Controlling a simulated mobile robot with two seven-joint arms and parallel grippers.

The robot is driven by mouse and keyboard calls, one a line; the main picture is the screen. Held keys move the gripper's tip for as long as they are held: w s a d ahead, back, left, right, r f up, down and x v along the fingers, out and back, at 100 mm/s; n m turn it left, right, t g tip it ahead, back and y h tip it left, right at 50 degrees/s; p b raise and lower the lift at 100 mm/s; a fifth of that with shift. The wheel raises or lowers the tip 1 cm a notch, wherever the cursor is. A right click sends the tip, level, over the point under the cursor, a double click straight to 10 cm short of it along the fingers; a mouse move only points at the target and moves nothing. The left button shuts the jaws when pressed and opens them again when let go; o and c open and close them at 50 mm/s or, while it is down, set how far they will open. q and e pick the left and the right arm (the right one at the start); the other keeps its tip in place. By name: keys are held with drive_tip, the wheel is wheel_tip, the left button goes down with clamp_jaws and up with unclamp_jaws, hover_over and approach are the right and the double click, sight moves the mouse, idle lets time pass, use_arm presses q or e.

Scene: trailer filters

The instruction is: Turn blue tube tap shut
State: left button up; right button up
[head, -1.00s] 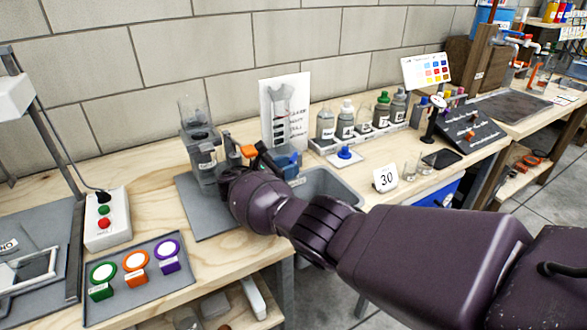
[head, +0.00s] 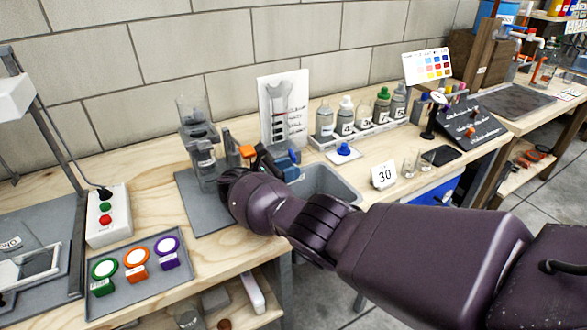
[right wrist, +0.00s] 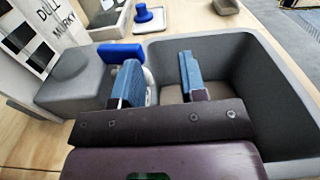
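The blue tap handle (right wrist: 121,53) is a flat blue bar at the edge of a grey block (right wrist: 75,78) in the right wrist view. Blue also shows in the head view (head: 294,154), partly hidden by my right gripper (head: 274,160). In the right wrist view my right gripper (right wrist: 160,78) is open, its two blue-faced fingers apart above the grey basin. The left finger is close to the blue handle; I cannot tell if they touch. A pale round part shows beside that finger. My left gripper is not in view.
An orange handle (head: 247,151) and a clear column (head: 197,125) stand left of the gripper. A grey basin (head: 335,185) lies to its right. A white chart (head: 284,108) stands behind. A blue stopper on a white dish (head: 344,152) is beyond the basin.

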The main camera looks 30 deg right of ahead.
drive_tip(key=shift+t, duration=0.4)
drive_tip(key=a, duration=0.2)
drive_tip(key=s+a+r, duration=0.1)
drive_tip(key=a, duration=0.2)
drive_tip(key=s+a+r, duration=0.1)
drive_tip(key=a, duration=0.2)
drive_tip(key=shift+s, duration=0.15)
drive_tip(key=shift+a, duration=1.05)
drive_tip(key=shift+f, duration=0.35)
drive_tip(key=shift+s+d+f+p, duration=0.1)
drive_tip(key=shift+d+p, duration=0.2)
drive_tip(key=shift+s+a, duration=0.1)
drive_tip(key=shift+s, duration=0.05)
drive_tip(key=shift+s+a, duration=0.1)
drive_tip(key=shift+a, duration=0.2)
drive_tip(key=shift+s+a, duration=0.35)
drive_tip(key=shift+a, duration=0.05)
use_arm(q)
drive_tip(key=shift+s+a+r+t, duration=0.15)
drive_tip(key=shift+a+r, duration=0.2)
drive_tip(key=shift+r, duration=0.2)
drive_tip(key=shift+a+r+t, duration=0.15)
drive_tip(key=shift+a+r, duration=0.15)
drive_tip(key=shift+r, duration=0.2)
use_arm(e)
drive_tip(key=shift+s+a+f, duration=0.1)
drive_tip(key=shift+s+a, duration=0.2)
drive_tip(key=shift+a, duration=0.25)
